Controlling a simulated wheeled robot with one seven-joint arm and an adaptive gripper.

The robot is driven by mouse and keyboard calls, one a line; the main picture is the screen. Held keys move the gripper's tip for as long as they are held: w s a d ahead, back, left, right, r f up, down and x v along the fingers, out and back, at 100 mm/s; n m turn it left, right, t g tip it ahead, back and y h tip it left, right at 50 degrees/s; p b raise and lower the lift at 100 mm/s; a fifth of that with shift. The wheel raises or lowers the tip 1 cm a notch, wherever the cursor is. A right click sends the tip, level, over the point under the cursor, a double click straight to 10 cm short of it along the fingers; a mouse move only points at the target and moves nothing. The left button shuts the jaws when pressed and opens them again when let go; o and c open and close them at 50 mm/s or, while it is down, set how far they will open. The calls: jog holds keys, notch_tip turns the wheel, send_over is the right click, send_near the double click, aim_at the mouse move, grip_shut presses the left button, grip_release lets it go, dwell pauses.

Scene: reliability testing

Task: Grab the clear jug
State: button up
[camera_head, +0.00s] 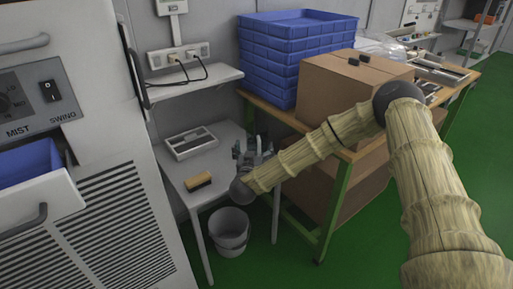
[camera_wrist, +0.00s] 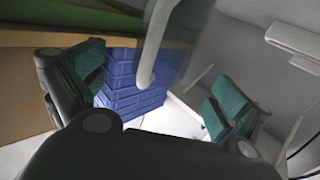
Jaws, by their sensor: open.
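The clear jug (camera_wrist: 186,42) shows in the wrist view as a see-through shape with a pale curved handle (camera_wrist: 153,45) in the upper middle. My gripper (camera_wrist: 155,88) is open, with a green-padded finger on either side of the handle's lower end. I see a gap between the handle and each pad. In the head view my gripper (camera_head: 254,150) hangs over the right side of the small white table (camera_head: 222,172). I cannot make out the jug clearly there, as my gripper and arm cover that spot.
A brush (camera_head: 199,181) and a grey tray (camera_head: 192,143) lie on the small table. Stacked blue crates (camera_head: 290,60) and a cardboard box (camera_head: 330,85) stand close by on the workbench at right. A white bucket (camera_head: 230,232) is on the floor below. A machine (camera_head: 110,190) stands at left.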

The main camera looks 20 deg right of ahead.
aim_at(255, 139)
jog(key=shift+x, duration=3.45)
jog(key=shift+a, duration=0.15)
jog(key=shift+c, duration=0.2)
jog(key=c, duration=1.9)
jog(key=shift+r, duration=0.15)
